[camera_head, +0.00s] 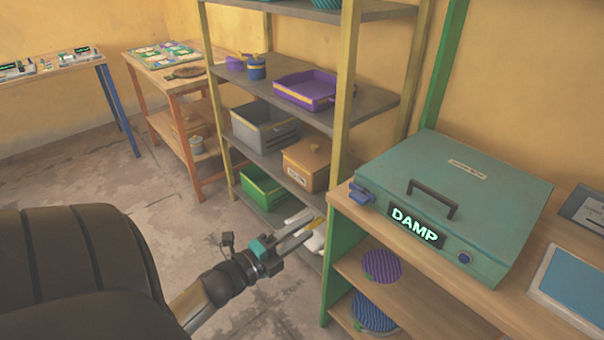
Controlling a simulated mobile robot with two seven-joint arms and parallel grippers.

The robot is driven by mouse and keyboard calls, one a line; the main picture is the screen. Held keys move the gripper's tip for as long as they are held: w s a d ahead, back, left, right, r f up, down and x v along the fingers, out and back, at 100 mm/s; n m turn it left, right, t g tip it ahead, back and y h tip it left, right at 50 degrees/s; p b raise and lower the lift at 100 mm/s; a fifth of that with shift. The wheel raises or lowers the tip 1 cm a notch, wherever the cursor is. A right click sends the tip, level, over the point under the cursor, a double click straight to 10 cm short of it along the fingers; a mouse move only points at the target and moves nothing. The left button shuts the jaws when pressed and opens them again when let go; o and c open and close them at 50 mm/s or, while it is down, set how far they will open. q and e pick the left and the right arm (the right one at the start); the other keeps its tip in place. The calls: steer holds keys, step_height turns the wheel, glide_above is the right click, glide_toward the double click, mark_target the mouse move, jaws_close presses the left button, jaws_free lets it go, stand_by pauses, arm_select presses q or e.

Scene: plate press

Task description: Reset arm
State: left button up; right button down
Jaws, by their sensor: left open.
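My left gripper (309,233) is at the lower middle of the head view, on an arm that comes in from the lower left. Its fingers are open and I see nothing held between them. It hangs in front of the shelf rack's lowest level, left of the wooden bench (400,285). A teal press case (470,180) with a dark handle and a lit "DAMP" sign stands shut on the bench. My right gripper is not in the view.
The shelf rack (345,110) holds a purple tray (306,90), a grey crate (264,128), a green crate (262,187) and a brown box (307,162). Striped round items (381,266) lie on the bench's lower shelves. Bare floor (80,170) is free at left.

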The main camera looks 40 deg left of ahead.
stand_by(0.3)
arm_select(q)
steer(key=s+d+f+n+g+y, duration=0.1)
steer(key=s+f+n+g, duration=0.15)
steer(key=f, duration=0.55)
steer(key=s+d+f+n+g+y, duration=0.1)
steer(key=s+f+n+g, duration=0.2)
steer(key=f, duration=0.5)
steer(key=s+d+f+n+g, duration=0.15)
steer(key=f+n, duration=0.25)
steer(key=f, duration=0.4)
steer(key=s+d+f+n+g, duration=0.2)
steer(key=s+d+f+g, duration=0.1)
steer(key=s, duration=0.5)
steer(key=s+d+f+n+g, duration=0.2)
steer(key=s+d+f+g, duration=0.1)
steer(key=s+f, duration=0.5)
steer(key=s+d+f+n+g, duration=0.2)
steer(key=s+d+f, duration=0.3)
steer(key=s, duration=0.3)
steer(key=shift+d+f+g+h, duration=0.15)
steer(key=shift+d+g+h, duration=0.25)
steer(key=shift+g, duration=0.3)
steer(key=shift+n, duration=0.25)
